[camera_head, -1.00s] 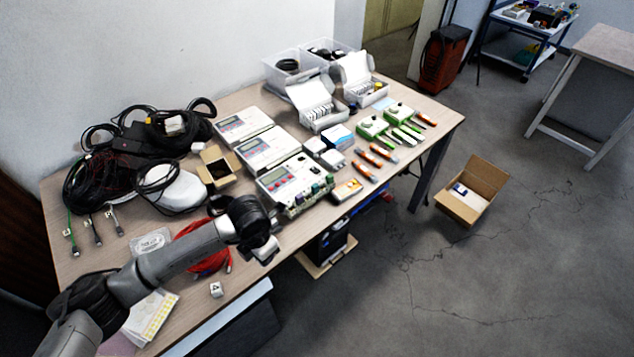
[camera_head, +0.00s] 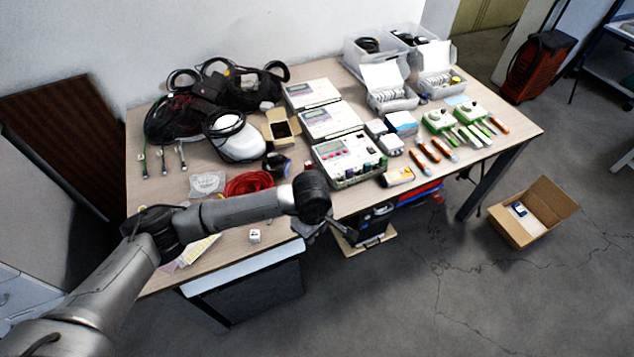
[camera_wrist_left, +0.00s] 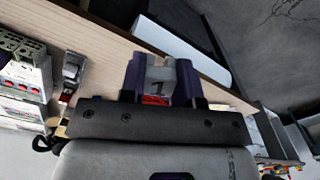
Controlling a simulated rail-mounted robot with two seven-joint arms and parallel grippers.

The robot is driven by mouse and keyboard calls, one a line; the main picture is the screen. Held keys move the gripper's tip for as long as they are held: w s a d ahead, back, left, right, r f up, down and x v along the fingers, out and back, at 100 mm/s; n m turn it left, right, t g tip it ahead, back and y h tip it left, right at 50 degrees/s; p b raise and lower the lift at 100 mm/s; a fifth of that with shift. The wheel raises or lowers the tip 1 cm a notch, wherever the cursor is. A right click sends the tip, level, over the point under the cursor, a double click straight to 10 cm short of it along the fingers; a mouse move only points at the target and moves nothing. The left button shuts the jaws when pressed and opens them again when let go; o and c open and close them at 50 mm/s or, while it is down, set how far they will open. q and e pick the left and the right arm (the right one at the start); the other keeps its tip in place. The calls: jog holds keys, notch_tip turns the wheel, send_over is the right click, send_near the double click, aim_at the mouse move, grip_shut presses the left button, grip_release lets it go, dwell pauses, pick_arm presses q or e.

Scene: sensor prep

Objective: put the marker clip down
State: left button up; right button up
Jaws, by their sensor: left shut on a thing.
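The marker clip (camera_wrist_left: 158,74), a small pale grey piece with a dark mark and a red part below it, sits between the two dark fingers of my left gripper (camera_wrist_left: 160,84) in the left wrist view. The gripper is shut on it. In the head view my left gripper (camera_head: 326,232) is at the table's front edge, below the dark wrist joint; the clip cannot be made out there. The wooden table (camera_head: 226,246) also shows behind the fingers in the left wrist view (camera_wrist_left: 98,38). My right gripper is not in view.
A white marked cube (camera_head: 255,236) lies near the front edge, by a red cable coil (camera_head: 248,184). A cardboard box (camera_head: 535,212) is on the floor.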

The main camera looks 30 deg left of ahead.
pick_arm(q)
jog(key=b, duration=0.2)
send_over(286, 229)
notch_tip(286, 229, down, 7)
jog(key=shift+s, duration=0.1)
jog(key=shift+f, duration=2.05)
jog(key=shift+a+b, duration=0.1)
jog(key=shift+b, duration=0.2)
jog(key=shift+f, duration=0.1)
jog(key=o, duration=0.9)
jog(key=shift+o, duration=0.2)
